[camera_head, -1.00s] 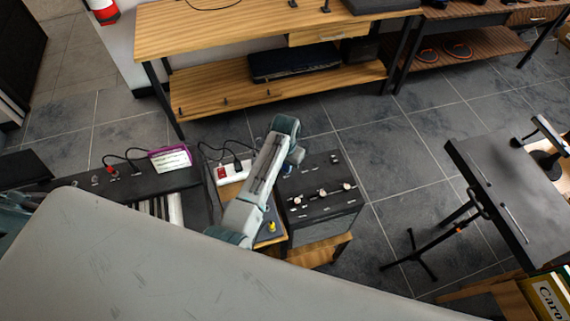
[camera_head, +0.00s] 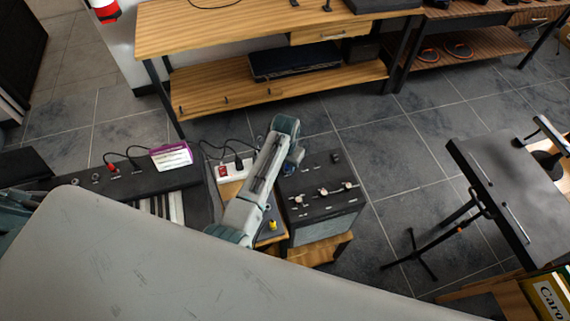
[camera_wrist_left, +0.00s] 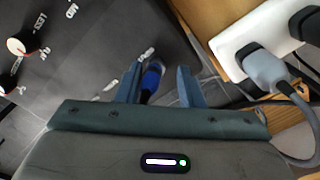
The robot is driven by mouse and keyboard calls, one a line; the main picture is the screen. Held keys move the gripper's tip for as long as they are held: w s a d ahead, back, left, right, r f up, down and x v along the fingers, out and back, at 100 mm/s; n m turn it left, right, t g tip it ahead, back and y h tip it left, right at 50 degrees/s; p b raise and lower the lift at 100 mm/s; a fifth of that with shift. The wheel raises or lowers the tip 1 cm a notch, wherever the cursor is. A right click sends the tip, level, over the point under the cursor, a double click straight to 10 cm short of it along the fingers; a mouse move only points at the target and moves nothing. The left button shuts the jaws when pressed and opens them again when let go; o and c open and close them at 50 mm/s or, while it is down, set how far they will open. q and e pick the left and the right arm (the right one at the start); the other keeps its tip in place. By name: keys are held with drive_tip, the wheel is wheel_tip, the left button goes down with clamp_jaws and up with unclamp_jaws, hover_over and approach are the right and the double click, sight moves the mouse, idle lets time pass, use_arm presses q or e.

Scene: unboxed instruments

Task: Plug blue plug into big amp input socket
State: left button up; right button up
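The big amp (camera_head: 331,208) is a dark box with a row of knobs on top, right of my left arm. It also fills the left of the left wrist view (camera_wrist_left: 85,65). The blue plug (camera_wrist_left: 152,77) lies between the two fingers of my left gripper (camera_wrist_left: 160,84), at the amp's edge. A gap shows between plug and right finger, so the gripper looks open around it. In the head view this gripper (camera_head: 291,158) is over the amp's left edge, with a bit of blue below it. The plug's tip and the input socket cannot be made out clearly. My right gripper is out of view.
A white power strip (camera_head: 224,171) with plugs and black cables lies left of my arm. A keyboard (camera_head: 128,189) with a purple-edged device (camera_head: 172,156) stands further left. A wooden workbench (camera_head: 230,37) is behind. A black stand (camera_head: 520,190) is at right, with open floor between.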

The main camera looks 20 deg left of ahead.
use_arm(q)
drive_tip(key=shift+s+d+f, duration=0.2)
